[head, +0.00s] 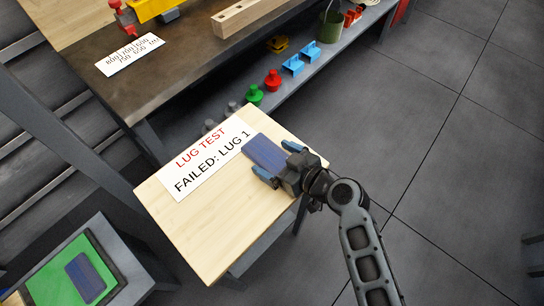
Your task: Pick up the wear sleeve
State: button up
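A dark blue, flat oblong piece (262,151) lies on the light wooden top of a small table (215,235). No label marks it, so I cannot tell if it is the wear sleeve. My gripper (278,162) is at the table's right side, at the near end of this piece. Its two blue-tipped fingers are spread apart, one on either side of that end. I cannot see clearly whether they touch it. A similar dark blue piece (85,278) lies on a green mat (48,283) at the lower left.
A sign reading "LUG TEST FAILED: LUG 1" (208,160) lies beside the blue piece. Behind is a dark workbench (180,60) with a wooden block (252,16). Its lower shelf holds green (254,95) and red knobs (273,80) and blue brackets (293,65).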

jog(key=c, duration=0.8)
jog(key=shift+c, duration=0.2)
jog(key=shift+r, duration=0.1)
